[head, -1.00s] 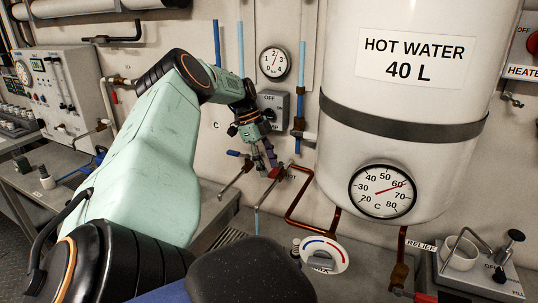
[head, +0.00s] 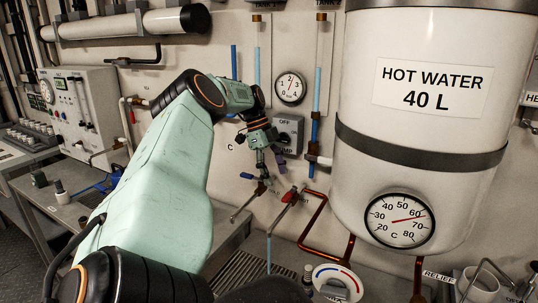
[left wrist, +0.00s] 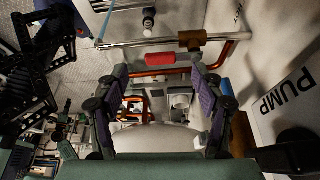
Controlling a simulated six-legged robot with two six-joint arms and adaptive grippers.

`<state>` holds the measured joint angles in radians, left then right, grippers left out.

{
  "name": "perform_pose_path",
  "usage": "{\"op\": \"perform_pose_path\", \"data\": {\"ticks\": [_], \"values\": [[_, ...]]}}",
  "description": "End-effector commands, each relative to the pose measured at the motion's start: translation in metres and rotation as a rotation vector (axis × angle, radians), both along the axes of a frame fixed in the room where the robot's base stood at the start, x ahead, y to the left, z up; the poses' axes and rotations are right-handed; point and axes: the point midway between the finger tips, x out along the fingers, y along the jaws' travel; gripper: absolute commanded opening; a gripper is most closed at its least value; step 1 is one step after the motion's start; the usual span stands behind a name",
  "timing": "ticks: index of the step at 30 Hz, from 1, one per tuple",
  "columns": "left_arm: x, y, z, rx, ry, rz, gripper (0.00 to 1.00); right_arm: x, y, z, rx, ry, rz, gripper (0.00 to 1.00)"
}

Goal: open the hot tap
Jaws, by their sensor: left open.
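The hot tap shows as a red handle (head: 290,195) on a thin metal spout pipe at the wall, left of the copper pipe. My left gripper (head: 270,173) is open and empty, just above and left of the red handle, pointing down. In the left wrist view the red handle (left wrist: 168,59) lies across the picture beyond the fingertips, between their lines, with no visible contact. A brass fitting (left wrist: 192,40) and the metal pipe (left wrist: 145,42) sit behind it. Whether the tap has turned cannot be told. My right gripper is not in view.
A blue tap handle (head: 247,177) is close on the left of my gripper. The pump switch box (head: 289,130) is just behind it. The white hot water tank (head: 425,130) stands at the right, above a mixing dial (head: 337,281).

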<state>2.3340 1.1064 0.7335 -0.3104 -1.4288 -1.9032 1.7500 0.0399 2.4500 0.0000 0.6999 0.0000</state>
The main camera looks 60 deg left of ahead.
Motion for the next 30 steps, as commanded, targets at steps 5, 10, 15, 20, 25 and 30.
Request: {"op": "perform_pose_path", "data": {"ticks": [5, 10, 15, 20, 25, 30], "values": [[-0.006, 0.013, 0.034, 0.005, -0.001, 0.002, 0.68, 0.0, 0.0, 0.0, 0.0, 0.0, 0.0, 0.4], [-0.01, 0.02, 0.052, 0.002, 0.002, 0.002, 0.68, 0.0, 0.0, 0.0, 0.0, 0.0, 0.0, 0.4], [-0.012, 0.023, 0.062, 0.002, 0.0, 0.0, 0.68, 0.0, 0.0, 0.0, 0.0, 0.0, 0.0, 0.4], [-0.013, 0.023, 0.065, 0.001, 0.0, -0.001, 0.68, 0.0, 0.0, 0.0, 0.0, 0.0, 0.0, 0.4], [-0.012, 0.023, 0.065, 0.001, 0.0, -0.001, 0.68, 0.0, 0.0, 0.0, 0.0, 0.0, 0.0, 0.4], [-0.012, 0.023, 0.065, 0.001, 0.0, -0.001, 0.68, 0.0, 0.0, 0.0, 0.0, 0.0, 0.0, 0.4]]}}
